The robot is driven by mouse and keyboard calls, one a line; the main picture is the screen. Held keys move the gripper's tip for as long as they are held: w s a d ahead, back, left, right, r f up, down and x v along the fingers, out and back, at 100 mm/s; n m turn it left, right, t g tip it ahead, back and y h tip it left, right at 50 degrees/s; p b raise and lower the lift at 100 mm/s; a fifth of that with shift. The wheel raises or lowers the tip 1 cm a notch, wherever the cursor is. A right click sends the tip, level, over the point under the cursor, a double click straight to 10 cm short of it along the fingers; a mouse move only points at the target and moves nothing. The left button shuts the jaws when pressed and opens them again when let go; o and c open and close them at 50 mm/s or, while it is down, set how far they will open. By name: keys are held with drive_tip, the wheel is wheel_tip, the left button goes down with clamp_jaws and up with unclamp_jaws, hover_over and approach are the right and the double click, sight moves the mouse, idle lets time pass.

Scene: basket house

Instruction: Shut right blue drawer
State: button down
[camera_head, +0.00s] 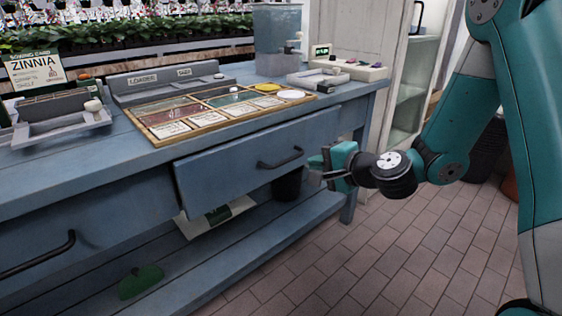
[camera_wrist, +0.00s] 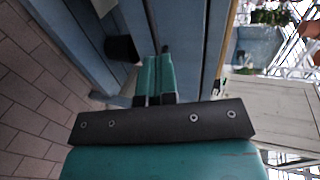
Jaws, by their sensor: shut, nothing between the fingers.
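The right blue drawer (camera_head: 235,165) is in the bench front, and its face stands out from the bench, so it is partly open. Its dark bar handle (camera_head: 281,159) is on the right part of the face. My gripper (camera_head: 316,168) is just right of the handle, with its fingers pointing at the drawer front. In the wrist view my gripper (camera_wrist: 158,62) shows its fingers together and empty, close beside the drawer face (camera_wrist: 188,45). The head view does not show clearly whether the fingertips touch the drawer.
The blue bench top (camera_head: 232,72) carries a sectioned seed tray (camera_head: 160,138) and a grey loader box. A left drawer handle (camera_head: 38,255) is at lower left. A dark bucket (camera_head: 287,185) stands under the drawer. Brick floor (camera_head: 400,250) in front is clear.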

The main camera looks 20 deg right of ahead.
sight(274, 152)
drive_tip(key=x, duration=0.8)
drive_tip(key=r+x, duration=0.1)
drive_tip(key=x, duration=0.4)
drive_tip(key=shift+w+p, duration=0.15)
drive_tip(key=shift+p, duration=0.15)
